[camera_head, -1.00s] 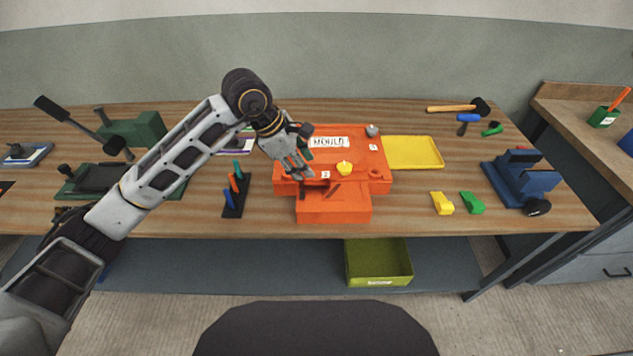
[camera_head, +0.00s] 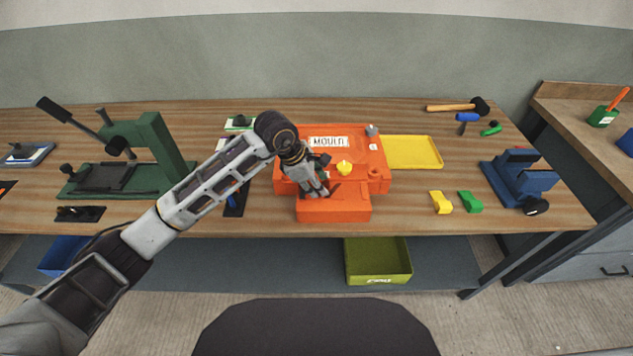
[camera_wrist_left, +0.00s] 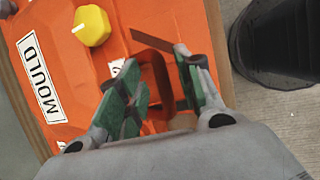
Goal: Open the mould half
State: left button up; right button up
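The orange mould (camera_head: 360,150) lies on the bench with a white MOULD label, a yellow knob (camera_head: 345,168) and a grey knob (camera_head: 372,130) on top. A lower orange block (camera_head: 345,207) adjoins its front. My left gripper (camera_head: 322,191) is over the mould's front left part and hides some of it. In the left wrist view, its green-padded fingers (camera_wrist_left: 160,90) stand apart, with an orange part and a thin brown strip (camera_wrist_left: 152,41) seen between and beyond them. I cannot tell whether they touch the mould. My right gripper is not in view.
A yellow tray (camera_head: 413,152) lies right of the mould. Yellow (camera_head: 441,202) and green (camera_head: 470,201) wedges lie in front of the tray. A blue vice (camera_head: 520,180) is farther right, and a green press (camera_head: 150,150) stands left. A green bin (camera_head: 378,262) is below the bench.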

pick_arm(q)
jog(key=shift+c, duration=0.7)
grip_shut()
jog(key=shift+r, duration=0.1)
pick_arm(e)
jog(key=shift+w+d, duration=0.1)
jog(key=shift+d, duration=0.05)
